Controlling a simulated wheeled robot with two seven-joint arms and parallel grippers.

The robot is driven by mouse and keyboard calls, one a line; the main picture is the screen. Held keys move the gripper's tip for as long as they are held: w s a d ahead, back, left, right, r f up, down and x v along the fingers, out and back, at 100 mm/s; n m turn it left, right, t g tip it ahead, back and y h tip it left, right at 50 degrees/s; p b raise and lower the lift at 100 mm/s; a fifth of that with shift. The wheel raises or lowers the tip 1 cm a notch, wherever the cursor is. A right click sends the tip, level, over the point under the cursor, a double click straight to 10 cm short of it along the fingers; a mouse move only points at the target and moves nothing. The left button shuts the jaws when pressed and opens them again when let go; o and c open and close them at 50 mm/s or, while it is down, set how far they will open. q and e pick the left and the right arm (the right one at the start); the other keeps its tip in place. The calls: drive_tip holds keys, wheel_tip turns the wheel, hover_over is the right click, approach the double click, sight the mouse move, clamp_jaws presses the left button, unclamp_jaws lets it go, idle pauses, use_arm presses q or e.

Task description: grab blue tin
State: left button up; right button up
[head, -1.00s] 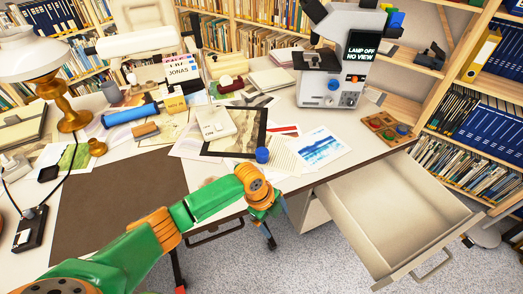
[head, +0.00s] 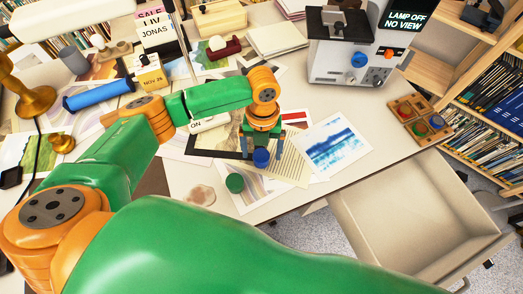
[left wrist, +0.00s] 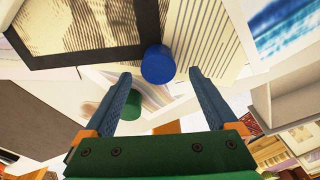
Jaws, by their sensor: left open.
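The blue tin (head: 261,158) is a small cylinder standing on papers on the desk, in front of the dark-framed print. My left gripper (head: 263,150) is open and empty above it, fingers pointing down. In the left wrist view the blue tin (left wrist: 158,63) shows between and just beyond the tips of the open fingers (left wrist: 160,76); I see no contact. A green tin (head: 235,183) stands close by, nearer the front edge, and partly shows behind the left finger in the left wrist view (left wrist: 133,110). My right gripper is not in view.
A blue-and-white print (head: 330,147) lies to the right. An open, empty drawer (head: 415,205) juts out at the right front. A blue roll (head: 98,95) lies left.

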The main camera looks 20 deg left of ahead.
sight(261, 155)
use_arm(q)
wheel_tip(261, 155, down, 3)
drive_tip(key=shift+s+a+r, duration=0.1)
drive_tip(key=shift+s, duration=0.05)
drive_tip(key=shift+w+f, duration=0.2)
drive_tip(key=shift+f, duration=0.15)
drive_tip(key=shift+r, duration=0.1)
clamp_jaws()
